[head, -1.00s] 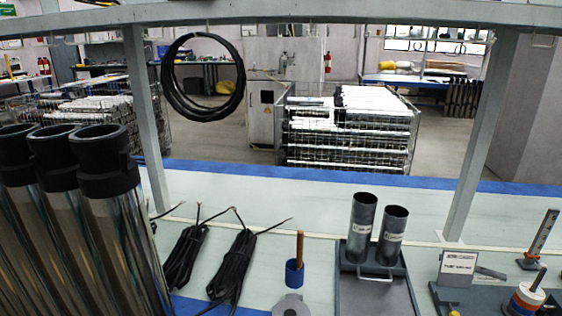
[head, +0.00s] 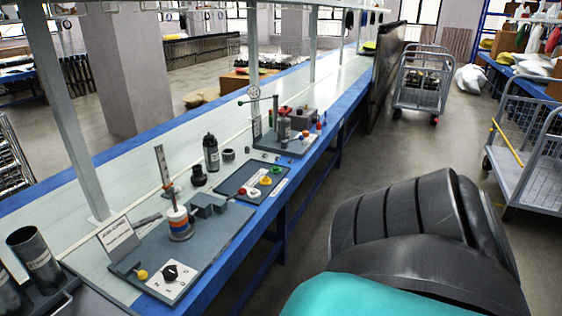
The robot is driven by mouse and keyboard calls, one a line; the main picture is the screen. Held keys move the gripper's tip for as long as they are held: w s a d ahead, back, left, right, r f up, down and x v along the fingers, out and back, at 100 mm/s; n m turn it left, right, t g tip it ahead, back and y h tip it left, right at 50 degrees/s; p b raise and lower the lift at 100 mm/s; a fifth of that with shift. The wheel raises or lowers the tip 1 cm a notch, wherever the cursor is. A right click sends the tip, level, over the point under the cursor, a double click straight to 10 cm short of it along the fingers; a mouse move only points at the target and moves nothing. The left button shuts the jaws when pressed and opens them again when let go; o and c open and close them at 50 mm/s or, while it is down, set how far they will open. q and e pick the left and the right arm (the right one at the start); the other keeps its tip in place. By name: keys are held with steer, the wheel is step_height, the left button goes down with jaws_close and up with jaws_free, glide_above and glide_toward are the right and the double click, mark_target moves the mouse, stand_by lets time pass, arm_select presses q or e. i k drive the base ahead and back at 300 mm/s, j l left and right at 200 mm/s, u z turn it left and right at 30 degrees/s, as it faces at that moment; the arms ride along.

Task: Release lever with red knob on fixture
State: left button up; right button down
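In the head view a dark fixture (head: 272,146) stands toward the far end of the blue-edged bench. It carries a grey cylinder (head: 283,129) with red parts around its top, and a thin upright post (head: 275,112) with a horizontal arm ending in a green knob. A small red knob (head: 318,127) shows at the fixture's right side. The parts are too small to tell which red one belongs to the lever or how the lever is set. Neither of my grippers is in view.
Nearer is a tray (head: 250,195) with coloured knobs, then a grey board (head: 205,244) with stacked rings (head: 180,222) and a black dial (head: 170,272). A black bottle (head: 211,154) stands behind. Carts (head: 422,85) stand right; the aisle floor beside the bench is partly clear.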

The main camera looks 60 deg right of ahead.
mark_target(241, 191)
steer(key=z, duration=1.85)
steer(key=i+l, duration=0.15)
steer(key=l, duration=0.25)
steer(key=i+l, duration=0.2)
steer(key=l, duration=0.2)
steer(key=i+l+u, duration=0.1)
steer(key=l, duration=0.25)
steer(key=i+l, duration=0.2)
steer(key=l, duration=0.2)
steer(key=i+l, duration=0.15)
steer(key=l, duration=0.25)
steer(key=i+l+u, duration=0.1)
steer(key=l, duration=0.3)
steer(key=i+l, duration=0.2)
steer(key=l, duration=0.2)
